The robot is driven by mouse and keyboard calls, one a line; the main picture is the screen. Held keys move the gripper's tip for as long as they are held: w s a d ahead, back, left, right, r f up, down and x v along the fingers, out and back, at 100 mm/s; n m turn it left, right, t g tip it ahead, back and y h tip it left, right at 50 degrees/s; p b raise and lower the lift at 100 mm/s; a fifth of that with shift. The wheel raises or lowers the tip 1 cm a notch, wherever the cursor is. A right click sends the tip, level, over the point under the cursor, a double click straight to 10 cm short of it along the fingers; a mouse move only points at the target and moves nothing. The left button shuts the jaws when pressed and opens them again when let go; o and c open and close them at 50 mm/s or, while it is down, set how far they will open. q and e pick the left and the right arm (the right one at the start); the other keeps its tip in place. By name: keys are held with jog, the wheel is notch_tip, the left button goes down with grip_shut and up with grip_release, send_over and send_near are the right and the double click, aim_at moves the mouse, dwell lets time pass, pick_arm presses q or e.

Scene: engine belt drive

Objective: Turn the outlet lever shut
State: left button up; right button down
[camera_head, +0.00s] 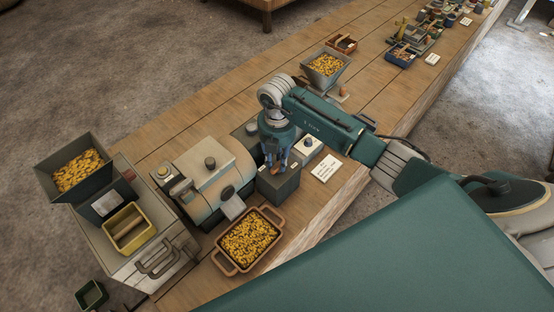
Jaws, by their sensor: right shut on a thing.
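My right gripper (277,158) points down at the top of a dark grey box (279,186) beside the cream drum machine. It is shut on a small part there. The fingers hide most of that part, so I cannot make out whether it is the outlet lever or how far it is turned. The cream drum machine (207,172) has a dark knob on top and a grey spout (232,206) at its front. A brown two-handled tray (219,247) of yellow pieces sits below the spout. My left gripper is not in view.
A grey unit (148,262) with a hopper (46,180) of yellow pieces and a yellow bin (112,222) stands at left. Another hopper (330,81) stands behind.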

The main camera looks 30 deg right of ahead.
jog(key=shift+n, duration=0.3)
jog(key=shift+b, duration=0.45)
jog(key=shift+f+n+b, duration=0.1)
jog(key=shift+n+b, duration=0.45)
jog(key=shift+n, duration=0.35)
jog(key=n+b, duration=0.3)
jog(key=n, duration=0.1)
jog(key=shift+a+f+n+b, duration=0.1)
jog(key=shift+a+n+b, duration=0.05)
jog(key=shift+n+b, duration=0.15)
jog(key=n+b, duration=0.3)
jog(key=shift+s+n, duration=0.1)
jog(key=shift+n, duration=0.2)
jog(key=n+b, duration=0.4)
jog(key=n, duration=0.1)
jog(key=shift+s+b, duration=0.15)
jog(key=shift+b, duration=0.2)
pick_arm(q)
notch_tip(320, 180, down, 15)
jog(key=b, duration=0.1)
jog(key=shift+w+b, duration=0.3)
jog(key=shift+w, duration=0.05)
pick_arm(e)
jog(key=shift+r+n, duration=0.2)
jog(key=shift+n, duration=0.9)
jog(key=shift+s, duration=0.1)
